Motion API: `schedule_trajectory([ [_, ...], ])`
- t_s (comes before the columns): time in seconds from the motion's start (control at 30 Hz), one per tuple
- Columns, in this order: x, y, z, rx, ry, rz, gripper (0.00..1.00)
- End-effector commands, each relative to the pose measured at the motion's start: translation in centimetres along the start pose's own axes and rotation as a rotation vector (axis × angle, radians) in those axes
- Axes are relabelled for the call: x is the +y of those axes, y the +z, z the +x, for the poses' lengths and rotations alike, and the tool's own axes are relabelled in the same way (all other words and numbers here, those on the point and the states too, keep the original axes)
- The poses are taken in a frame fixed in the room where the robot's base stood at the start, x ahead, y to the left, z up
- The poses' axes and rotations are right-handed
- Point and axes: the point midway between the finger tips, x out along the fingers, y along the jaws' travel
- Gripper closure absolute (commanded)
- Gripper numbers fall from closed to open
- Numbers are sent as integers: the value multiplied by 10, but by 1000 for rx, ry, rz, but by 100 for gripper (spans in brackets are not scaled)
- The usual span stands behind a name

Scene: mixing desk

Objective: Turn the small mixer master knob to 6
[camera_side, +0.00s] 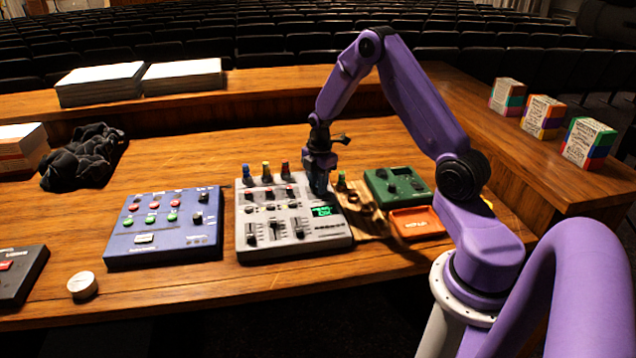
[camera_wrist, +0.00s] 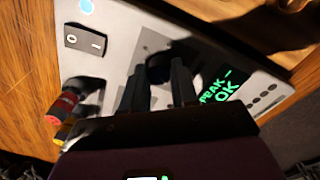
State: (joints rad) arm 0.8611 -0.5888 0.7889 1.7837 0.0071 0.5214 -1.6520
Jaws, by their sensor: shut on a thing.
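The small mixer is the grey-white panel (camera_side: 312,243) in the middle of the desk, with rows of small knobs, several faders and a lit green display (camera_side: 321,211). My gripper (camera_side: 319,187) points down at the mixer's upper right part, just above the display. In the wrist view, my gripper (camera_wrist: 158,76) has its two dark fingers on either side of a dark round knob (camera_wrist: 158,69) and is shut on it. The display (camera_wrist: 222,88) reads "PEAK – OK" there. The fingers hide most of the knob, and I cannot read its pointer or scale.
Coloured plugs (camera_side: 266,171) stand along the mixer's back edge. A blue panel (camera_side: 165,225) lies to the left. A green box (camera_side: 398,186) and an orange tray (camera_side: 417,222) lie to the right.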

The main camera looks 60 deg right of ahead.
Motion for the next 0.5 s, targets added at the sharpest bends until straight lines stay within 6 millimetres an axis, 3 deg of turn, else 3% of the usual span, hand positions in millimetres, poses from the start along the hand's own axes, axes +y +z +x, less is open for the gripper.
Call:
schedule_trajectory([
  [0.27, 0, 0, 0, -3, 1, 58, 100],
  [0.5, 0, 0, 0, -10, 0, 217, 100],
])
